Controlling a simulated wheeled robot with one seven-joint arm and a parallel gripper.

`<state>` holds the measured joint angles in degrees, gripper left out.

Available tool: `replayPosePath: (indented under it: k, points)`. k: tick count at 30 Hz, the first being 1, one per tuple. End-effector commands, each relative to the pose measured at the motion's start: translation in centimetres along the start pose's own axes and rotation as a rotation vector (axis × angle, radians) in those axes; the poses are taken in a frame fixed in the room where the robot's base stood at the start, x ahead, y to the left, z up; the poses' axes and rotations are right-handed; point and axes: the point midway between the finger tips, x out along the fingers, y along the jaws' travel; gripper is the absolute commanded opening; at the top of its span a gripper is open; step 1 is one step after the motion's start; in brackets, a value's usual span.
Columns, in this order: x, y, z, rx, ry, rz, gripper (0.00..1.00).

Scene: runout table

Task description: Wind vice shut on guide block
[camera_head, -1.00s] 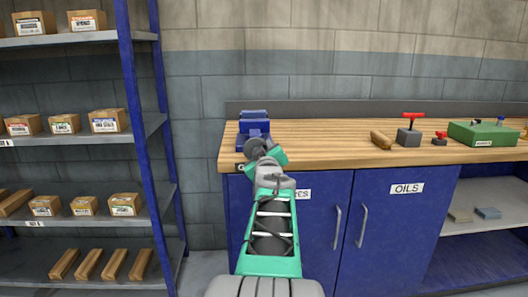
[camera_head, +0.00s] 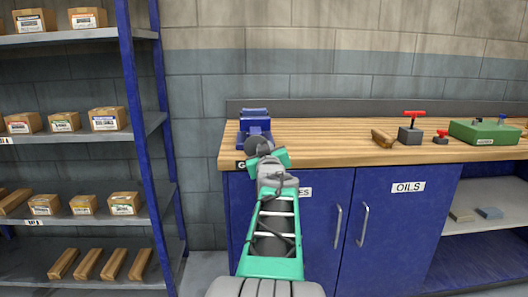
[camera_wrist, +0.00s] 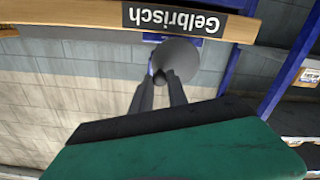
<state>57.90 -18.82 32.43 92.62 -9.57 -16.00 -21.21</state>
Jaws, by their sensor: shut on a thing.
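The blue vice (camera_head: 254,124) stands on the left end of the wooden bench top. A round grey handwheel (camera_head: 257,144) is at its front, and it also shows in the wrist view (camera_wrist: 195,62). My gripper (camera_wrist: 170,77) is shut at the wheel on its small dark handle (camera_wrist: 174,77); the exact grip is partly hidden. In the head view my gripper (camera_head: 264,151) covers part of the wheel. I cannot make out the guide block or the gap between the vice jaws.
The bench top (camera_head: 325,134) is clear right of the vice. Farther right are a wooden piece (camera_head: 382,138), a grey block with a red handle (camera_head: 410,134) and a green box (camera_head: 484,133). Shelving with a blue post (camera_head: 141,120) stands to the left.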

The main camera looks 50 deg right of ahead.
Motion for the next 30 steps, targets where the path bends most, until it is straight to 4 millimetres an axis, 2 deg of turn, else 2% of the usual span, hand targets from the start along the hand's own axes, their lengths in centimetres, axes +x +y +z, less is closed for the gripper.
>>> replayPosePath:
  k: [10, 17, 25, 30]
  points:
    - [0.0, 0.3, 0.3, 0.078, 0.001, 0.006, 0.0]
    - [0.0, 0.3, 1.0, 0.343, 0.004, 0.005, 0.0]
    - [0.0, 0.3, 1.1, 0.372, 0.003, 0.005, 0.0]
    - [0.0, 0.1, 1.9, 0.602, 0.004, 0.005, 0.0]
